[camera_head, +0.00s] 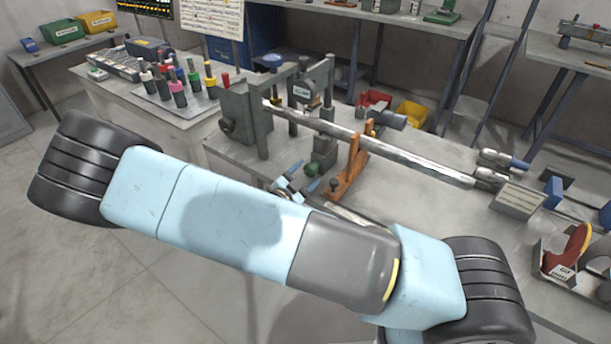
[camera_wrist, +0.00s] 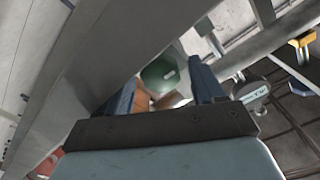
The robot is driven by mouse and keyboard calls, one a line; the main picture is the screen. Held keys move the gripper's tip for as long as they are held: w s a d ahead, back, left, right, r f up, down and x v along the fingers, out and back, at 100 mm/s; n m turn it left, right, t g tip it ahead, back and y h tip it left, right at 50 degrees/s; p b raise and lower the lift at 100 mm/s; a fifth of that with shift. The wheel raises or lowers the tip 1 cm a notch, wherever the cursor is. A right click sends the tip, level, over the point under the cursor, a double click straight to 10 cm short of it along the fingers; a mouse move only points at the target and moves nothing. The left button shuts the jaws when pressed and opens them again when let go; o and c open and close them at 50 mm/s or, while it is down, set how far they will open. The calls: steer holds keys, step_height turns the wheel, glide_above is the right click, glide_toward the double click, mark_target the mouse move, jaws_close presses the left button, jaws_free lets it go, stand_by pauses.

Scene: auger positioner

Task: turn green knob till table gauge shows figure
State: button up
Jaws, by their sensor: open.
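The green knob (camera_head: 322,152) is low on the auger positioner, beside its upright frame. In the wrist view the knob (camera_wrist: 160,74) is round, with a pale mark on its face, and lies beyond and between my two blue fingers. My gripper (camera_head: 303,174) is open with nothing held; its fingers (camera_wrist: 163,90) point toward the knob. Contact with the knob cannot be told. A round gauge (camera_head: 305,93) hangs on the frame above; its figure is too small to read. A grey labelled disc, probably this gauge (camera_wrist: 252,92), shows right of the fingers.
A long metal auger bar (camera_head: 400,150) crosses the bench above my gripper, with an orange stand (camera_head: 352,165) at its right. Grey frame beams (camera_wrist: 75,70) are close on the left of the wrist view. Red and yellow bins (camera_head: 410,114) stand behind the bar.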

steer(key=v, duration=1.3)
steer(key=shift+s+a, duration=0.25)
steer(key=shift+s, duration=0.05)
